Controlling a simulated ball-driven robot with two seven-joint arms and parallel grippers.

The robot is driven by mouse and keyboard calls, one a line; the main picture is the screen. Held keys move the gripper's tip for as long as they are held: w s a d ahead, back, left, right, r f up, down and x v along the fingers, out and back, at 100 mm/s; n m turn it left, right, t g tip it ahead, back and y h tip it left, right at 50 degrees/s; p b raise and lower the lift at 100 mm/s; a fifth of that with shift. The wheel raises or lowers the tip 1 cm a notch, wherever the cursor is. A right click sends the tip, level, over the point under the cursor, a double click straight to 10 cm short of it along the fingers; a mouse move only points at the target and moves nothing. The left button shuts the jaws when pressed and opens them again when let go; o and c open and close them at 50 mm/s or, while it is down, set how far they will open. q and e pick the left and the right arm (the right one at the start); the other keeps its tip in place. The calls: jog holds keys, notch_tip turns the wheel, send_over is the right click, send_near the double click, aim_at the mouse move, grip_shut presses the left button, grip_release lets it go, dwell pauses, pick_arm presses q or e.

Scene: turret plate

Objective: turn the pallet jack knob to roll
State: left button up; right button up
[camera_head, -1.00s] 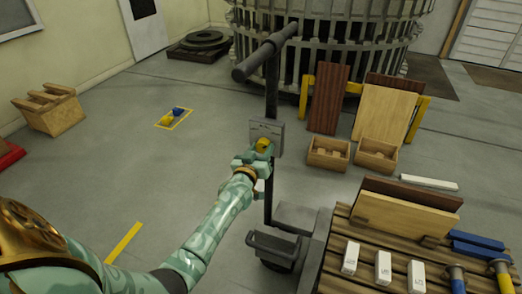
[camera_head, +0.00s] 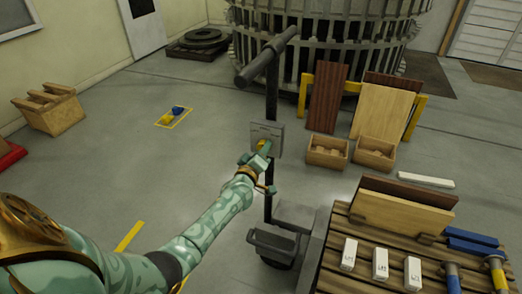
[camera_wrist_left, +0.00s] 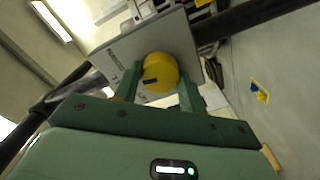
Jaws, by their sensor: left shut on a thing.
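The yellow knob (camera_wrist_left: 160,73) sits on a grey panel (camera_head: 267,132) fixed to the pallet jack's dark upright post, below the T-shaped handle (camera_head: 265,60). In the left wrist view the knob is between my left gripper's two green fingers (camera_wrist_left: 158,90), with a dark mark on its face. My left gripper (camera_head: 262,150) is shut on the knob, its wrist turned in the head view. The fingers hide part of the knob and the panel. The lettering on the panel is too small to read. My right gripper is not in view.
A slatted pallet (camera_head: 336,262) with boards, white boxes and blue-and-yellow pieces stands at the right, close to the jack. Wooden crates (camera_head: 327,152) and leaning panels (camera_head: 381,108) stand behind. The floor at the left is mostly clear.

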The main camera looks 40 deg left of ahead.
pick_arm(q)
jog(key=shift+n, duration=0.9)
jog(key=o, duration=1)
jog(key=p+v, duration=0.5)
jog(key=v, duration=1.1)
jog(key=shift+s, duration=0.2)
